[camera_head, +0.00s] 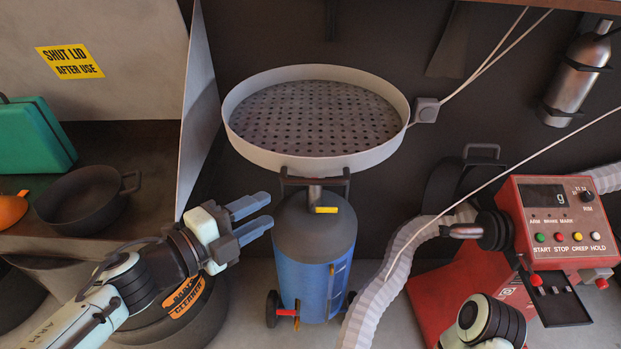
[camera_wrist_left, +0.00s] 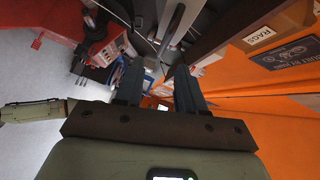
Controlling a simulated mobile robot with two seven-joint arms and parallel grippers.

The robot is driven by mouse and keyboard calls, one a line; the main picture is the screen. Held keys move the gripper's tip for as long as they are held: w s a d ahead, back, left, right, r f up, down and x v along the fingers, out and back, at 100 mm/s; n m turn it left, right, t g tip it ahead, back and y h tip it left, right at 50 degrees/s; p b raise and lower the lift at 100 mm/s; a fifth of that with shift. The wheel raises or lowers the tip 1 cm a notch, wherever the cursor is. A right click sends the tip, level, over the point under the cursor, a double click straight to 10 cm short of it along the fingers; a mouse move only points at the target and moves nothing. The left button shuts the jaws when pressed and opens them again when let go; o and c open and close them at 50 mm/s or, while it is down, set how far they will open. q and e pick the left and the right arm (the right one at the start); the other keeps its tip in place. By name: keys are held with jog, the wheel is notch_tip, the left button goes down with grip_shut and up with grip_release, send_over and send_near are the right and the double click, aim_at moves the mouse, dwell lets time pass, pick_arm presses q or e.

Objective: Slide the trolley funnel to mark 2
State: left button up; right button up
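The trolley funnel has a wide, pale round pan (camera_head: 240,128) with a dark perforated plate, above a blue wheeled tank (camera_head: 300,265). A dark handle (camera_head: 316,181) and a yellow tab sit at its neck. It stands upright on the grey floor. My left gripper (camera_head: 264,212) is just left of the tank's top, fingers apart and empty, below the pan's rim. Its open fingers also show in the left wrist view (camera_wrist_left: 157,80). My right arm (camera_head: 490,322) shows at the lower right, but I make out no right gripper fingers. I see no mark 2.
A red control box (camera_head: 568,240) with coloured buttons stands at right, beside a ribbed white hose (camera_head: 400,258). At left are a black pan (camera_head: 85,197), a green case (camera_head: 32,138) and a dark drum with an orange label (camera_head: 185,297). Grey floor shows around the trolley's wheels.

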aim_at(312, 184)
pick_arm(q)
jog(key=shift+m, duration=0.4)
jog(key=x, duration=0.4)
jog(key=b+x, duration=0.1)
jog(key=x, duration=0.3)
jog(key=r+x, duration=0.1)
jog(key=x, duration=0.4)
jog(key=shift+s+d+b, duration=0.2)
jog(key=shift+d+b, duration=0.1)
jog(key=shift+b, duration=0.05)
grip_shut()
